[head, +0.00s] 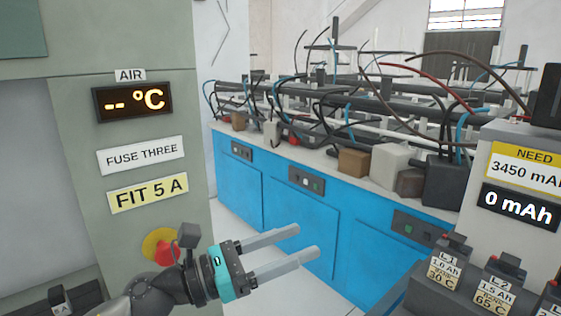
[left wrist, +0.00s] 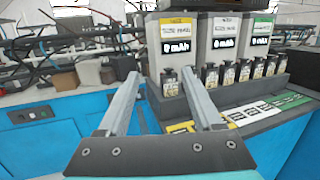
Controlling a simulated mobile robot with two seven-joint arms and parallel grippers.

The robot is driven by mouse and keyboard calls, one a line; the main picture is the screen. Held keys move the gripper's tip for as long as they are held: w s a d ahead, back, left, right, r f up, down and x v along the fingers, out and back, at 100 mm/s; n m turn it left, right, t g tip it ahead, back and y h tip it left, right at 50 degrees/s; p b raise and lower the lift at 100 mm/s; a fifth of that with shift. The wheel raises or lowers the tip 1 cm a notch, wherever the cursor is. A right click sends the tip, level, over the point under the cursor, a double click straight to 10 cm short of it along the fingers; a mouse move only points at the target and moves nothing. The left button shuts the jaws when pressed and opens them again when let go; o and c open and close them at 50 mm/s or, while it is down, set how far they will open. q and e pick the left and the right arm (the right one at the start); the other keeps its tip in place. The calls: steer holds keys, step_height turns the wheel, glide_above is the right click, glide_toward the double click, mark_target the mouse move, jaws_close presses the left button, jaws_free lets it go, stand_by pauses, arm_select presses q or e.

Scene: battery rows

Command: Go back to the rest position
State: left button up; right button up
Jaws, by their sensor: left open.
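My left gripper (head: 305,243) comes in from the lower left in the head view, its two grey fingers apart and empty, in front of the blue cabinets. In the left wrist view its fingers (left wrist: 165,98) point toward a rack of several batteries (left wrist: 228,80), with nothing between them. The fingers look clear of the batteries. My right gripper is in neither view.
A grey-green panel (head: 110,45) with a temperature display and a red button (head: 165,252) stands at left. Blue cabinets (head: 300,215) carry cables and boxes. A battery station (head: 510,150) with a "0 mAh" display (head: 518,204) stands at right.

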arm_select(q)
steer(key=w+a+n+t+y, duration=0.2)
steer(key=a+n+t+y, duration=0.3)
steer(key=n, duration=0.6)
steer(key=w+a+n+t+y, duration=0.1)
steer(key=a+n+t+y, duration=0.15)
steer(key=n+t, duration=0.55)
steer(key=s+a+f+n+g+y, duration=0.25)
steer(key=a+f+n+y, duration=0.2)
steer(key=f+n, duration=0.35)
steer(key=s+a+f+n+g+y, duration=0.2)
steer(key=a+f+n+g+y, duration=0.25)
steer(key=f+n, duration=0.4)
steer(key=s+a+f+n+g+y, duration=0.1)
steer(key=s+f+n+g, duration=0.5)
steer(key=s, duration=0.5)
steer(key=s+f+n+g, duration=0.4)
steer(key=s+f+n, duration=0.25)
steer(key=s, duration=0.35)
step_height(320, 180, down, 23)
steer(key=s+m+g, duration=0.1)
steer(key=s, duration=0.2)
steer(key=s+a+f+g, duration=0.1)
steer(key=s+a+f, duration=0.2)
steer(key=s+f, duration=1)
steer(key=shift+s+g, duration=0.3)
steer(key=shift+s, duration=0.4)
